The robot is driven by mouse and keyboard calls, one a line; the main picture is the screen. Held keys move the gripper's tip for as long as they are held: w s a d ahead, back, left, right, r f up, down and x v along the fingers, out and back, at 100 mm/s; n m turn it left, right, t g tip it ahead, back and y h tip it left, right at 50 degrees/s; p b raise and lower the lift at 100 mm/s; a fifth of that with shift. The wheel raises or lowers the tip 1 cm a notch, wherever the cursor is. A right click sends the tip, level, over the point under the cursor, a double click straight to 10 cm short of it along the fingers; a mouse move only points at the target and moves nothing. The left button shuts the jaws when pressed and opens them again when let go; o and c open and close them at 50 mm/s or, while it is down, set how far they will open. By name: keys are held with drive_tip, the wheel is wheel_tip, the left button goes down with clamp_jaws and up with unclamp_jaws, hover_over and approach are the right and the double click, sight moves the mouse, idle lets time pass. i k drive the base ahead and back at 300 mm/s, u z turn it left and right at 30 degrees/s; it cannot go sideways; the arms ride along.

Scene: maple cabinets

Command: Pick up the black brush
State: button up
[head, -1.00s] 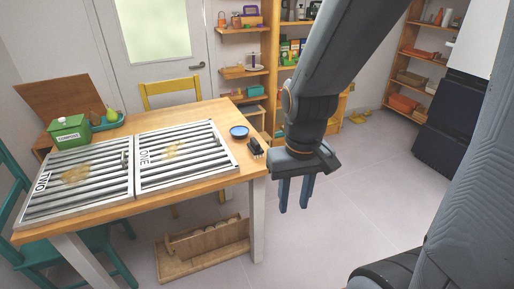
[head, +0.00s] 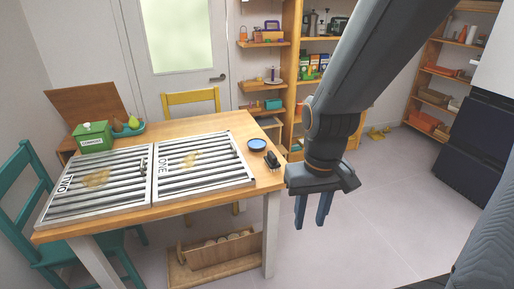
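The black brush (head: 273,161) lies near the right edge of the wooden table (head: 232,200), just right of a small blue dish (head: 257,144). My gripper (head: 313,211) hangs to the right of the table, past its edge, with its two blue fingers pointing down. The fingers are apart with nothing between them. The gripper is not touching the brush.
Two slatted metal racks marked TWO (head: 98,187) and ONE (head: 204,166) cover much of the table. Open floor (head: 370,215) lies to the right.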

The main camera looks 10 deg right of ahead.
sight(271, 162)
drive_tip(key=u, duration=0.4)
drive_tip(key=i, duration=1)
drive_tip(key=z, duration=0.15)
